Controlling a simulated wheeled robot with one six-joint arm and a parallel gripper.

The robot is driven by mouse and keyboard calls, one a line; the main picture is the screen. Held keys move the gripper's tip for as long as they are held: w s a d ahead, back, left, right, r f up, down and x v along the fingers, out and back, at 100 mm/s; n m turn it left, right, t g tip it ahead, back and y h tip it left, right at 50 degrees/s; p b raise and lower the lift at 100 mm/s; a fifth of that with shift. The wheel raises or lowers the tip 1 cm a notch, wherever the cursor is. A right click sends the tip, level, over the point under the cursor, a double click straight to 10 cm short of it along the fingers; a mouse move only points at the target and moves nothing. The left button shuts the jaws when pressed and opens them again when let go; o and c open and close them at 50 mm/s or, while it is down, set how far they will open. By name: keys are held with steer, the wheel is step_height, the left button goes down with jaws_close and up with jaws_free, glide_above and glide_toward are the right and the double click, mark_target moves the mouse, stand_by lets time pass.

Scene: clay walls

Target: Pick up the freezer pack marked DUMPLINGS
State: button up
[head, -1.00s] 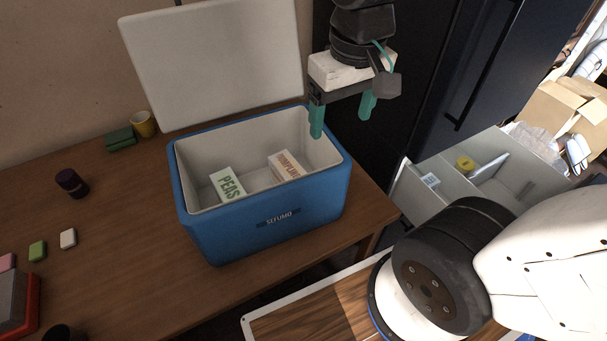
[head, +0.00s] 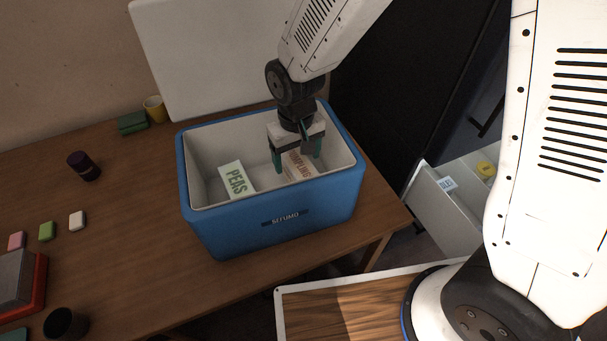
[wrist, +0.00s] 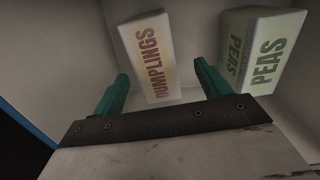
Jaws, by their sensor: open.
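The freezer pack marked DUMPLINGS (head: 297,167) is a pale box with reddish-brown lettering, inside the blue cooler (head: 270,225). My gripper (head: 297,167) is open at the cooler's mouth, its two green fingers either side of the pack in the head view and hiding part of it. In the wrist view the DUMPLINGS pack (wrist: 152,52) lies beyond and between the fingertips (wrist: 161,75), and nothing is held. The pack marked PEAS (head: 236,180) has green lettering and lies to the left in the cooler. It also shows in the wrist view (wrist: 262,50), right of the fingers.
The open cooler lid (head: 205,60) stands behind the cooler. Cooler walls surround my gripper closely. A yellow cup (head: 154,108), a green box (head: 132,122) and a dark purple jar (head: 83,166) stand on the wooden table (head: 130,220). An open drawer (head: 450,200) is at right.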

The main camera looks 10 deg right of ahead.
mark_target(300, 164)
steer(key=f, duration=0.6)
steer(key=shift+w+d, duration=0.1)
steer(key=shift+d, duration=0.25)
steer(key=c, duration=1.3)
